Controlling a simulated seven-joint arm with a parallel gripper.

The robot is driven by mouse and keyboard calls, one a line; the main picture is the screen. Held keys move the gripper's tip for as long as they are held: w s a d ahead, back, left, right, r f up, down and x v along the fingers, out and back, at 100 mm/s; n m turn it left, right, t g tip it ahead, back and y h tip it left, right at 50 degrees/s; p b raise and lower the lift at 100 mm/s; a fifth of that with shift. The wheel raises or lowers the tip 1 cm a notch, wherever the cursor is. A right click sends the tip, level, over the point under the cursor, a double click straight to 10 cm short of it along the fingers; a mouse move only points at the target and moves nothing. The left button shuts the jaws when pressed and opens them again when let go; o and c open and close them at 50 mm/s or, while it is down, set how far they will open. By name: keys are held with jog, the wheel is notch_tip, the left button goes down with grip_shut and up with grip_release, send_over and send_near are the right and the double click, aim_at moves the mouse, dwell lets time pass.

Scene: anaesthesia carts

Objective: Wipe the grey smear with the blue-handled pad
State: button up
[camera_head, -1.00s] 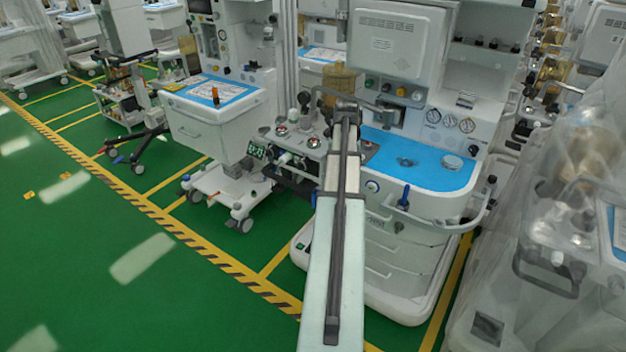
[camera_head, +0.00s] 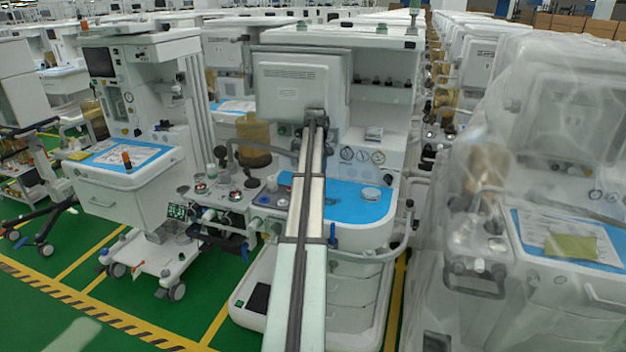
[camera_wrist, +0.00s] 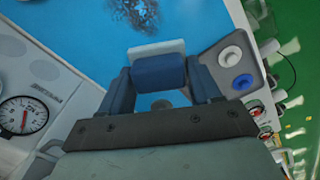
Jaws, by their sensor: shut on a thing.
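In the wrist view, my gripper (camera_wrist: 160,90) is shut on the blue handle of the blue-handled pad (camera_wrist: 158,73). The pad's pale plate (camera_wrist: 156,48) shows just beyond the handle, over the blue work surface (camera_wrist: 75,35). Whether the plate touches the surface I cannot tell. The grey smear (camera_wrist: 138,12) is a dark, speckled patch on the blue surface at the top edge of the view, beyond the pad and apart from it in the picture. In the head view, the blue work surface (camera_head: 350,208) shows on the middle cart; my arm hides part of it and my gripper.
A grey panel with a white knob and a blue knob (camera_wrist: 242,81) lies close right of the pad. A gauge (camera_wrist: 22,115) is at the left. In the head view, a round grey object (camera_head: 371,194) sits on the blue surface; a plastic-covered cart (camera_head: 540,110) stands at the right.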

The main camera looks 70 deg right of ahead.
jog(key=n, duration=0.6)
jog(key=shift+a, duration=0.3)
